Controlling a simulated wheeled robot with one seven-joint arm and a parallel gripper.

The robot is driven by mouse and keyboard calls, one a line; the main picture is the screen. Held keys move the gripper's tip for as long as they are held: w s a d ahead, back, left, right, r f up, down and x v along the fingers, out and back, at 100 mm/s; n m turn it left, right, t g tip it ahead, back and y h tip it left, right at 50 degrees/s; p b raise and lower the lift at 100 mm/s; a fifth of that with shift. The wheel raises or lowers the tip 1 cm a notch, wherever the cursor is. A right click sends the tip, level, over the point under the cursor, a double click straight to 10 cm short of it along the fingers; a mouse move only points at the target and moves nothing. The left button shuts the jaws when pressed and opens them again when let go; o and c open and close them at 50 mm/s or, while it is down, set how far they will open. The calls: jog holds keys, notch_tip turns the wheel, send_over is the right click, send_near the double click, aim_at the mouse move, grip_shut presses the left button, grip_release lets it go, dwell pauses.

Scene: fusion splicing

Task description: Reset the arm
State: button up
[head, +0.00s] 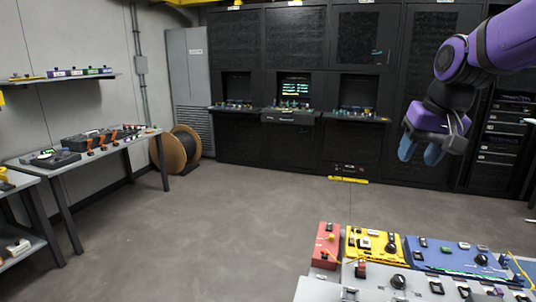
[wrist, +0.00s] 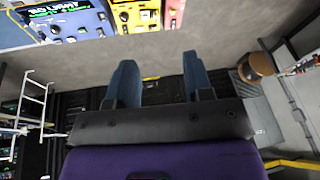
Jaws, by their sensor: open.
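My purple arm reaches in from the upper right of the head view. My gripper (head: 421,150) hangs in the air at the right, its blue fingers pointing down, well above the floor and in front of the black racks. In the wrist view the two blue fingers of my gripper (wrist: 158,82) stand apart with nothing between them. The gripper is open and empty and touches nothing.
A bench with red (head: 326,246), yellow (head: 373,244) and blue (head: 455,255) panels stands at the lower right. Black racks (head: 290,155) line the back wall. A grey table (head: 95,148) and a cable reel (head: 176,150) are at the left. The middle floor (head: 230,210) is clear.

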jog(key=s+f+n+t+h, duration=0.1)
jog(key=s, duration=1.8)
jog(key=shift+s+d+f+t, duration=0.35)
jog(key=shift+s+t, duration=0.05)
